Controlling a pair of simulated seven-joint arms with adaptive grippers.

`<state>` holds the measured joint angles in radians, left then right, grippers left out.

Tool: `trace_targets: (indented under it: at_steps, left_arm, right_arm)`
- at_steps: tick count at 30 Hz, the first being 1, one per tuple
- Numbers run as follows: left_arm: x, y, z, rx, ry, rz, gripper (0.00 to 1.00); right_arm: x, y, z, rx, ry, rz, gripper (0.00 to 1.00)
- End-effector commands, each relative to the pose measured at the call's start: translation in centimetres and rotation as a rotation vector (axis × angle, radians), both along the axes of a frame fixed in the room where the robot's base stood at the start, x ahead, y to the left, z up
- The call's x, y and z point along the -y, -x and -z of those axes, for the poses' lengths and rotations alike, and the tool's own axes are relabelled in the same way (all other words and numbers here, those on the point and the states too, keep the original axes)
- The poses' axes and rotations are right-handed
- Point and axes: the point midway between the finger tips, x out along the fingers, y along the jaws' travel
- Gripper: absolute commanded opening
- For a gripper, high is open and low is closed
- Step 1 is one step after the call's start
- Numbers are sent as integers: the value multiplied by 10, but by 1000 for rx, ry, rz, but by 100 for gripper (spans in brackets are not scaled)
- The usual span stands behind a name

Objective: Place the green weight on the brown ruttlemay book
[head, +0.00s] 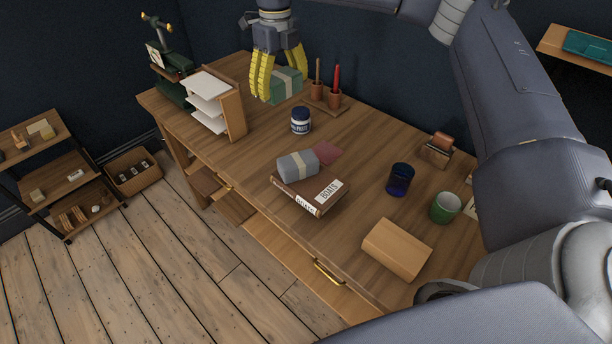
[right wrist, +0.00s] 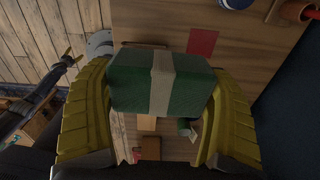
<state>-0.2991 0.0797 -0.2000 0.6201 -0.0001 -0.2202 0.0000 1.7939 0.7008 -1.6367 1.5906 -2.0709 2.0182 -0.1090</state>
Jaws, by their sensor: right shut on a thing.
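The green weight (head: 286,86), a block with a pale band, is between the yellow fingers of my right gripper (head: 277,83) at the back left of the desk. The right wrist view shows the weight (right wrist: 135,80) clamped between both fingers (right wrist: 160,100), filling the gap.
A paste jar (head: 301,121) stands between my right gripper and the book. A pot holder (head: 334,99) is beside the gripper; a paper sorter (head: 235,104) is to its left. A blue glass (head: 400,179), green cup (head: 445,208) and tan block (head: 396,249) stand right of the book.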

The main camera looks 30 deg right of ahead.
Motion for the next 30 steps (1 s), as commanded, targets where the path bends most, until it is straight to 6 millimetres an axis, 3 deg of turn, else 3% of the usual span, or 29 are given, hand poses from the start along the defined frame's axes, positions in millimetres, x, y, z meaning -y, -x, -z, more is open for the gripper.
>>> trace_targets:
  at_steps: [6,15,22,30]
  left_arm:
    - [0,1,0,-1,0,0,72]
    - [0,1,0,-1,0,0,72]
    - [0,1,0,-1,0,0,72]
    - [0,1,0,-1,0,0,72]
  right_arm:
    - [22,60,-22,4,0,-13,39]
    - [32,133,-25,2,0,-28,39]
    - [29,166,-19,0,0,-37,39]
    - [27,176,-5,-1,0,-8,39]
